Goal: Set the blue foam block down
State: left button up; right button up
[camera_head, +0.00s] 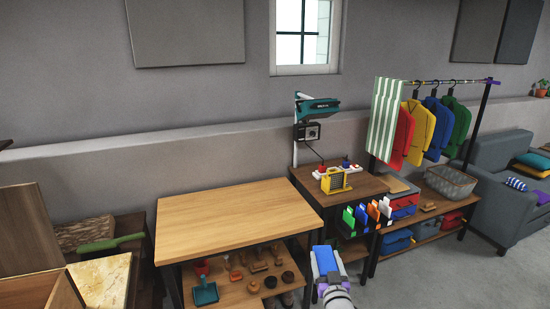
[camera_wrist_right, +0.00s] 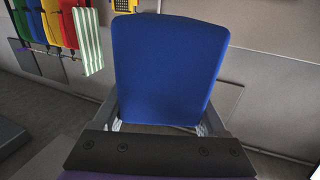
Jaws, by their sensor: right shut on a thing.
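The blue foam block (camera_wrist_right: 165,65) fills the middle of the right wrist view, held upright between the fingers of my right gripper. In the head view the same block (camera_head: 326,260) shows small at the bottom, in front of the table's right end. My right gripper (camera_head: 328,272) is shut on it, in the air beside the wooden table (camera_head: 235,215). The table's top is bare. My left gripper is not in view.
Under the table a shelf holds a teal dustpan (camera_head: 205,292) and several small brown items. A darker side table (camera_head: 345,188) carries a yellow device (camera_head: 333,181). A clothes rack (camera_head: 436,81) and grey sofa (camera_head: 498,190) stand right. Open floor (camera_head: 425,275) lies lower right.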

jog(key=shift+s, duration=0.1)
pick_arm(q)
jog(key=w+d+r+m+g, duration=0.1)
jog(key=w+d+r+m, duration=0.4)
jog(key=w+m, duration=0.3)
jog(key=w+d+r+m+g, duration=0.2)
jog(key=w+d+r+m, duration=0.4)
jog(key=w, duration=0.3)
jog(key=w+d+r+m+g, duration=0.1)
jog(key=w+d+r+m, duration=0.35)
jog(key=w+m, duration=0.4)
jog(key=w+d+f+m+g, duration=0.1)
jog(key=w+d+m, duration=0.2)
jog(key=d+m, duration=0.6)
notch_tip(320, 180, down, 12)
pick_arm(e)
jog(key=s+a+n+g+y, duration=0.1)
jog(key=s+a+n+y, duration=0.3)
jog(key=s+a+y, duration=0.3)
jog(key=s+a, duration=0.3)
jog(key=s, duration=0.3)
jog(key=shift+s+n, duration=0.2)
jog(key=shift+n, duration=0.1)
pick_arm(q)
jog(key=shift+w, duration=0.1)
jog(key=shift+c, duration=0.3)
